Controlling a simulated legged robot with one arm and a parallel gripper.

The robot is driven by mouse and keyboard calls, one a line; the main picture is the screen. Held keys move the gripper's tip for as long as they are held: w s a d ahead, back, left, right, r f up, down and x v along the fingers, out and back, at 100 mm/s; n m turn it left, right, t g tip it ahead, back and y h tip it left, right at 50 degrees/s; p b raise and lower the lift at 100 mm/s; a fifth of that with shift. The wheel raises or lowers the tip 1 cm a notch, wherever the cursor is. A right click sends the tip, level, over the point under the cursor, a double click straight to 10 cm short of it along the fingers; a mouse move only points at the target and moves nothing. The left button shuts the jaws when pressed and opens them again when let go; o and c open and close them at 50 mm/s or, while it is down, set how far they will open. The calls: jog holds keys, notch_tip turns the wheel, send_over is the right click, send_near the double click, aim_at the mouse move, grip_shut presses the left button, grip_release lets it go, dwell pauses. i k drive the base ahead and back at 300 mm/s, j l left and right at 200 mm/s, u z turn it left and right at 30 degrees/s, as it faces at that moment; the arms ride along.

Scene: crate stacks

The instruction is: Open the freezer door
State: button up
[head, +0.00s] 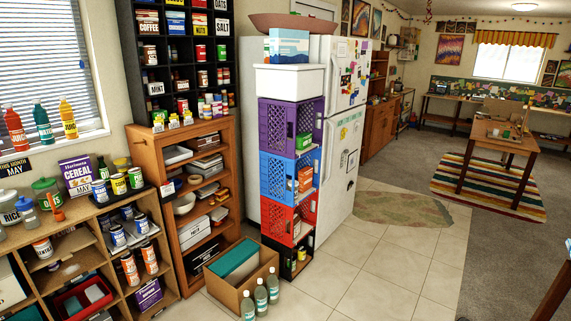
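The white refrigerator with its freezer door (345,75) stands in the middle of the head view, behind a crate stack. The upper door is the freezer door and looks shut; magnets and papers cover it. The lower fridge door (340,170) below it also looks shut. The left side of the fridge is largely hidden by the stack. My gripper is not in view.
Stacked crates, purple (290,125), blue (275,178) and red (278,222), stand beside the fridge with a white box (289,82) on top. A cardboard box (232,292) and bottles (261,298) stand in front. The tiled floor (395,265) to the right is clear.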

aim_at(338, 52)
jog(key=i+l+z, duration=0.15)
jog(key=i+z, duration=0.2)
jog(key=i, duration=0.2)
jog(key=i+z, duration=0.35)
jog(key=i, duration=0.25)
jog(key=i+j+z, duration=0.2)
jog(key=i+z, duration=0.15)
jog(key=i, duration=0.2)
jog(key=i+u, duration=0.1)
jog(key=i, duration=0.8)
jog(key=i+l+u, duration=0.1)
jog(key=i, duration=0.85)
jog(key=i+z, duration=0.25)
jog(key=i, duration=0.65)
jog(key=i+j+z, duration=0.25)
jog(key=i, duration=0.65)
jog(key=i+l, duration=0.1)
jog(key=i, duration=0.8)
jog(key=i+l+u, duration=0.15)
jog(key=i, duration=0.8)
jog(key=i+j+u, duration=0.1)
jog(key=i+u, duration=0.8)
jog(key=i+l+u, duration=0.3)
jog(key=i+u, duration=0.25)
jog(key=u, duration=2.7)
